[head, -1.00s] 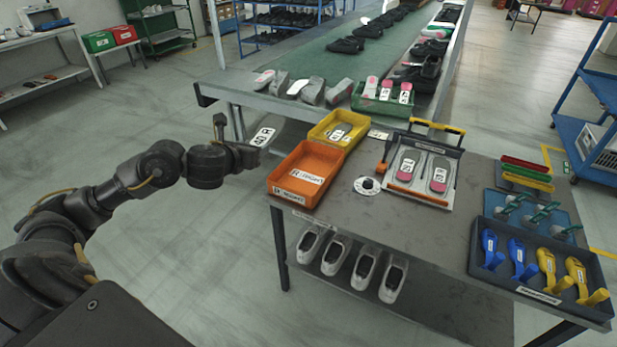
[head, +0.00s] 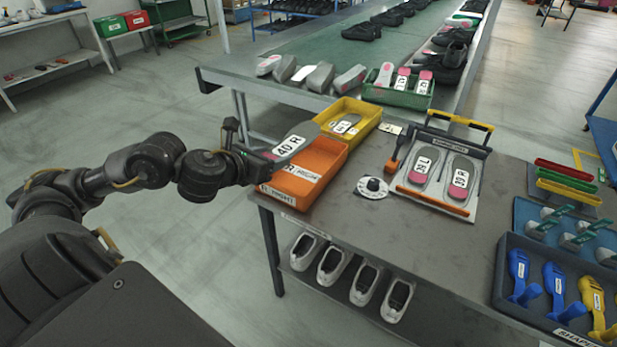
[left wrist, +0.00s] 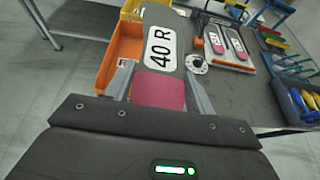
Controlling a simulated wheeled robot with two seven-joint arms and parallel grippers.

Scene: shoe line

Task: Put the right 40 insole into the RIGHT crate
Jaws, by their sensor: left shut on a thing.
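My left gripper (head: 243,158) is shut on a grey insole (head: 297,134) with a pink heel and a white "40 R" label. The insole is held above the left part of the orange crate, whose front label reads RIGHT (head: 322,156). In the left wrist view the insole (left wrist: 161,47) lies between the fingers, with the orange crate (left wrist: 105,70) behind and to its left. The insole hides part of the crate's inside. A yellow crate (head: 366,112) behind it holds one labelled insole. My right gripper is not in view.
A board with two labelled insoles (head: 460,172) stands right of the crates, with a round dial (head: 373,187) beside it. A green crate (head: 385,95) of insoles is on the conveyor edge. A dark tray (head: 510,262) of blue and yellow tools is at right. The table front is clear.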

